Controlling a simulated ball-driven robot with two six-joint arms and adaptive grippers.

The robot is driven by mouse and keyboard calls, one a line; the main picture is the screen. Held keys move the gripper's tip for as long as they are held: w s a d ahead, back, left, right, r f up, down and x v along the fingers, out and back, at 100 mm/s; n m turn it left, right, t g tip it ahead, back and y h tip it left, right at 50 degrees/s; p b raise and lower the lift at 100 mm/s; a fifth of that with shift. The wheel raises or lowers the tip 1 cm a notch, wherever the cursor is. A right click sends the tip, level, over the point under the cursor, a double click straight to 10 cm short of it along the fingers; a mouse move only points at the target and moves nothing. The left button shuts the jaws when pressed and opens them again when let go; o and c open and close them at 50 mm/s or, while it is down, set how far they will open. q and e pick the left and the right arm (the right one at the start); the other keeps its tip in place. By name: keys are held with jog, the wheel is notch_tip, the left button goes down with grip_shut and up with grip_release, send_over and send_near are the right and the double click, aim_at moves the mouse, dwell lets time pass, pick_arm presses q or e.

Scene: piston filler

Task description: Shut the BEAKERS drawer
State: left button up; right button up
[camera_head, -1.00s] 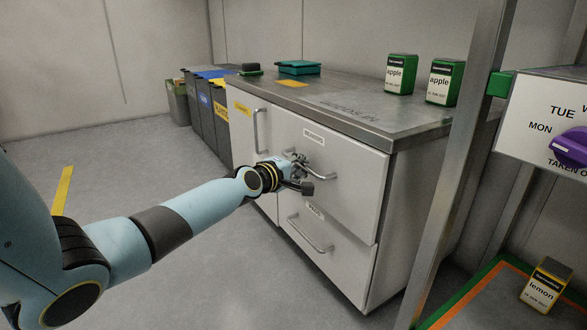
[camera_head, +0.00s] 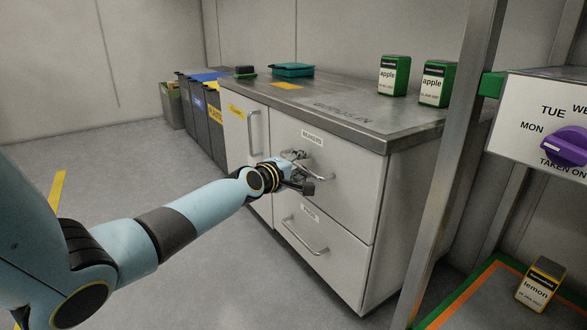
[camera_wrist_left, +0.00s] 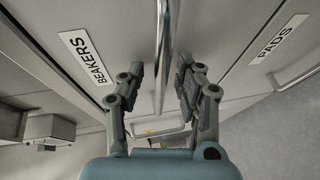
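The BEAKERS drawer (camera_head: 345,185) is the upper drawer of the grey cabinet. Its front looks about level with the PADS drawer (camera_head: 330,262) below; I cannot tell whether a small gap remains. My left gripper (camera_head: 304,172) is at its handle, hiding part of it. In the left wrist view the handle bar (camera_wrist_left: 162,45) runs between the fingers of my left gripper (camera_wrist_left: 158,75). The fingers are apart, with space visible on both sides of the bar. The BEAKERS label (camera_wrist_left: 86,58) shows left of the bar. My right gripper is not in view.
A cabinet door (camera_head: 243,150) with a handle is left of the drawers. Green apple boxes (camera_head: 394,76) and a teal case (camera_head: 292,70) stand on the worktop (camera_head: 345,105). A metal post (camera_head: 447,165) rises at the right. Floor in front is clear.

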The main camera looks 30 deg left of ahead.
pick_arm(q)
jog(key=s+r, duration=0.2)
jog(key=s, duration=0.9)
jog(key=shift+s, duration=0.35)
jog(key=shift+r, duration=0.1)
